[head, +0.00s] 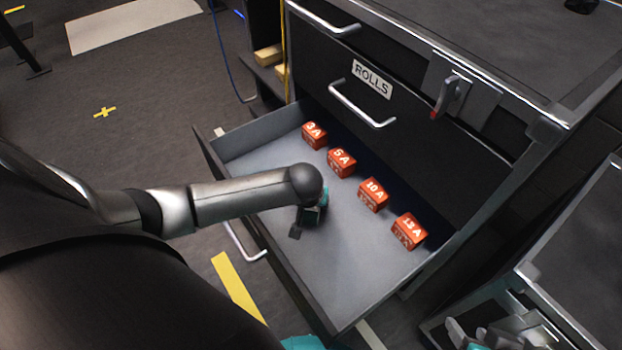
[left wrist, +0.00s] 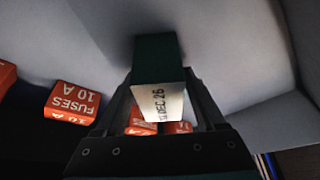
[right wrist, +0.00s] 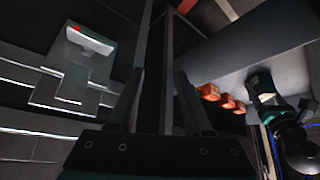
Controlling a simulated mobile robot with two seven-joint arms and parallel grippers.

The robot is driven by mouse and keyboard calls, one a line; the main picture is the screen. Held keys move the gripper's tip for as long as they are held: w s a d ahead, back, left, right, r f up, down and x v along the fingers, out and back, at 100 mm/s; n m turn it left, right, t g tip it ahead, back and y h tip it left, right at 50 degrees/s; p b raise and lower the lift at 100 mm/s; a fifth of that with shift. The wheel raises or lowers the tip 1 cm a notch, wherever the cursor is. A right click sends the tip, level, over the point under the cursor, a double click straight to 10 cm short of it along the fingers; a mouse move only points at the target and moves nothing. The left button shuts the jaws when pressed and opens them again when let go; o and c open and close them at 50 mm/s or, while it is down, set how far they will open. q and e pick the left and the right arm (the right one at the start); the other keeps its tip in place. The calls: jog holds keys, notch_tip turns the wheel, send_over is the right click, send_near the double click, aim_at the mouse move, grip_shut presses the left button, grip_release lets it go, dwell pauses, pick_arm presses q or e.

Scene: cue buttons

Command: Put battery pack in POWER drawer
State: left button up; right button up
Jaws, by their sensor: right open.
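The battery pack (left wrist: 158,102), a dark green block with a white end printed "DEC 26", sits between my left gripper's fingers (left wrist: 160,95), which appear shut on it. Its far end is at or close to the grey drawer floor; contact is unclear. In the head view, my left gripper (head: 308,217) is low inside the open drawer (head: 345,270), mostly hidden by its own wrist. The drawer's front label is not visible, so I cannot tell whether it reads POWER. My right gripper (head: 500,335) is open and empty at the lower right, outside the drawer.
Orange fuse boxes, 3 A (head: 314,135), 5 A (head: 341,163), 10 A (head: 373,194) and 13 A (head: 409,231), line the drawer's back. The closed drawer above is labelled ROLLS (head: 372,79). The drawer floor in front of the boxes is clear.

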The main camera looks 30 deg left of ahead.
pick_arm(q)
jog(key=shift+o, duration=0.8)
jog(key=shift+r, duration=0.2)
jog(key=p+v, duration=0.2)
jog(key=v, duration=0.1)
jog(key=p+v, duration=0.5)
jog(key=v, duration=0.4)
pick_arm(e)
jog(key=s+d+f+g+h, duration=0.1)
jog(key=s+f, duration=0.4)
jog(key=f, duration=0.7)
jog(key=shift+d+f+g, duration=0.4)
jog(key=shift+d+g, duration=0.2)
jog(key=shift+g, duration=0.7)
